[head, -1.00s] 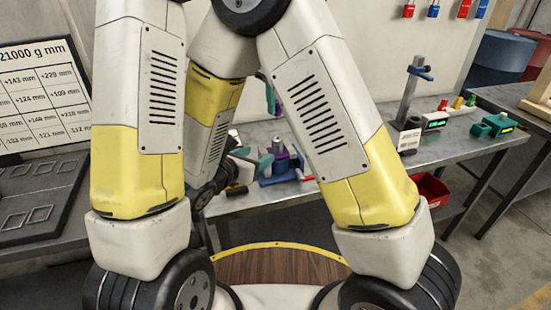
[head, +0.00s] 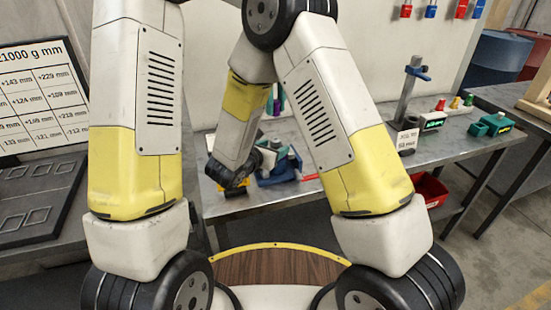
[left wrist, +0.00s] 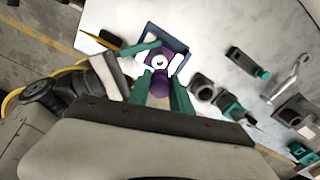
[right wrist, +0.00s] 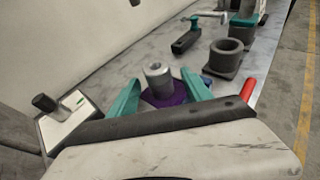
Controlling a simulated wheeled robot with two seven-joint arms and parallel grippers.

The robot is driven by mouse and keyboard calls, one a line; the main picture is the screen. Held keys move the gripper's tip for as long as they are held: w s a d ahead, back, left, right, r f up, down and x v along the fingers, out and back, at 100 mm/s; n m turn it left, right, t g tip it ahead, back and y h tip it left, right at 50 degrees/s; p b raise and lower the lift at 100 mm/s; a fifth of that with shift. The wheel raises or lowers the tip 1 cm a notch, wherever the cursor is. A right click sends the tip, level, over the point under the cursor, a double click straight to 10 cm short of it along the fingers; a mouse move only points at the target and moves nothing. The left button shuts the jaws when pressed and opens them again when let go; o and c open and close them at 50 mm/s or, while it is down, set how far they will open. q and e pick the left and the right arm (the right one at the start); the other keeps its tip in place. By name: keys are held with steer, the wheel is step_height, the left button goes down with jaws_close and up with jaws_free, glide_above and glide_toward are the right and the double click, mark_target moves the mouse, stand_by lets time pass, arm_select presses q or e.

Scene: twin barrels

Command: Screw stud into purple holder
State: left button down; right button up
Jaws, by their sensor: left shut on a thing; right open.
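My left gripper (left wrist: 160,75) is shut on a purple piece (left wrist: 160,86), held above the vise; in the head view the purple piece (head: 281,99) shows partly behind my right arm. Below it, a purple holder (right wrist: 167,99) sits in a blue vise (left wrist: 178,46). A grey metal cylinder (right wrist: 158,78) stands up from the holder, its open top facing up. My right gripper (right wrist: 160,73) is open, its teal fingers on either side of the cylinder, apart from it. My right arm hides much of this in the head view.
A dark round socket (right wrist: 226,55) and a teal-ended tool (right wrist: 190,40) lie on the bench beyond the vise. A white-topped box (right wrist: 72,118) is at left. A post stand (head: 407,95) and a red bin (head: 430,188) are at right.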

steer(key=shift+c, duration=0.2)
jaws_close()
arm_select(q)
steer(key=shift+f, duration=2.5)
steer(key=shift+f, duration=0.1)
steer(key=shift+f, duration=0.75)
steer(key=shift+f, duration=0.6)
